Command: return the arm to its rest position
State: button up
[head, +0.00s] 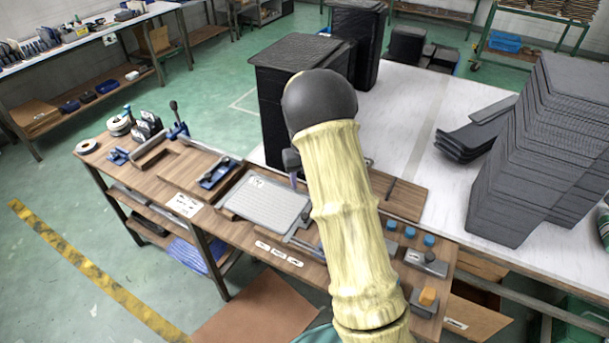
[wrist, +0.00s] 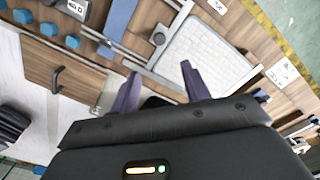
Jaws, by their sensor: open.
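My arm in its pale yellow sleeve rises through the middle of the head view and hides part of the bench behind it. My gripper (wrist: 158,90) shows in the wrist view with two purple fingers apart and nothing between them. In the head view only a small part of the gripper (head: 293,178) shows, left of the dark wrist joint. The gripper is above the wooden workbench (head: 168,172). A light grey tray panel (head: 265,199) lies on the bench, and it also shows beyond the fingertips in the wrist view (wrist: 205,55).
Tall black wrapped stacks (head: 285,85) stand behind the bench. Dark grey panels (head: 535,150) are piled on the white table (head: 415,100) at right. Blue knobs (head: 409,231) and an orange-topped block (head: 427,298) sit at the bench's right end. Green floor (head: 60,240) is open at left.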

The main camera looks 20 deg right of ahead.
jog(key=shift+r, duration=1.15)
jog(key=s+a+r+t, duration=0.1)
jog(key=s+a+r, duration=0.1)
jog(key=s, duration=1)
jog(key=s+a+r+t, duration=0.1)
jog(key=s+a+r, duration=0.1)
jog(key=s, duration=1.1)
jog(key=shift+a+r+t, duration=0.2)
jog(key=shift+r+t, duration=0.1)
jog(key=shift+r, duration=0.05)
jog(key=shift+c, duration=1.1)
jog(key=shift+w, duration=0.1)
